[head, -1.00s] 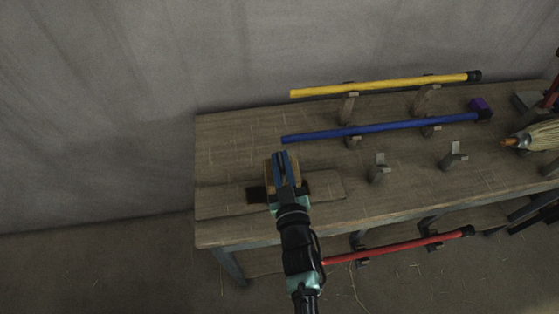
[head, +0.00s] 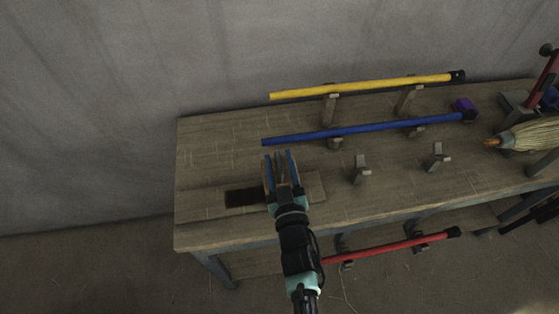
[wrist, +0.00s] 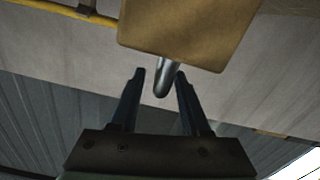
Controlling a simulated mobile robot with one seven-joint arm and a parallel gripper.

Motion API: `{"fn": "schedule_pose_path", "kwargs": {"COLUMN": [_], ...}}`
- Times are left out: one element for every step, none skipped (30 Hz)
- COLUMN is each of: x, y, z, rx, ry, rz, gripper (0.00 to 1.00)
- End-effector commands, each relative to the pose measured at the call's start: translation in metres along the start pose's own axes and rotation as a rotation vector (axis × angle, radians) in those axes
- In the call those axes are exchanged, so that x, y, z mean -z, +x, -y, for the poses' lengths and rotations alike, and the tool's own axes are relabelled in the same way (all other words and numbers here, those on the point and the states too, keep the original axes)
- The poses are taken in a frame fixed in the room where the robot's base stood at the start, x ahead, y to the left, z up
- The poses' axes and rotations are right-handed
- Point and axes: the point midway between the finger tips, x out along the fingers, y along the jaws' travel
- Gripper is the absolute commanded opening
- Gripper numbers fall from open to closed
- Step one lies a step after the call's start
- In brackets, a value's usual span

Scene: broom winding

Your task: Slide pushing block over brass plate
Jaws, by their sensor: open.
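The tan pushing block (wrist: 185,30) fills the top of the wrist view, with a silver rod (wrist: 163,78) sticking out of it. My gripper (wrist: 160,75) is open, with one finger on each side of the rod and a gap to each. In the head view my gripper (head: 281,155) is over the long wooden board on the bench and hides most of the block, of which a tan edge (head: 267,173) shows. A dark rectangle (head: 244,197) lies in the board just left of my gripper. I cannot tell whether it is the brass plate or a recess.
A blue stick (head: 340,132) and a yellow stick (head: 360,87) rest on supports behind my gripper. Empty wooden holders (head: 360,172) stand to the right. A straw broom head (head: 530,136) lies at the far right. A red stick (head: 390,250) is below the bench top.

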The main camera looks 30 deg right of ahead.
Motion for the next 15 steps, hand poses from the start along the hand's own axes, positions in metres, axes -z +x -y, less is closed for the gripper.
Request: {"fn": "schedule_pose_path", "kwargs": {"x": [0.0,0.0,0.0,0.0,0.001,0.001,0.001,0.0,0.0,0.0,-0.001,-0.001,-0.001,-0.002,-0.002], "y": [0.0,0.0,0.0,0.0,0.0,0.0,0.0,0.0,-0.001,-0.003,-0.005,-0.008,-0.011,-0.015,-0.02], "z": [0.0,0.0,0.0,0.0,0.0,0.0,0.0,0.0,0.0,0.0,0.0,0.0,0.0,0.0,0.0], "rx": [0.0,0.0,0.0,0.0,0.0,0.0,0.0,0.0,0.0,0.0,0.0,0.001,0.001,0.0,0.0], "ry": [0.0,0.0,0.0,0.0,0.0,0.0,0.001,0.0,0.0,0.0,0.0,-0.001,-0.001,-0.001,0.0], "rz": [-0.001,-0.001,-0.001,-0.001,-0.001,-0.001,-0.001,-0.001,-0.001,-0.001,-0.001,-0.001,0.0,0.0,0.001], "gripper": [0.47,0.47,0.47,0.47,0.47,0.47,0.47,0.47,0.47,0.47,0.47,0.47,0.47,0.47,0.47]}}
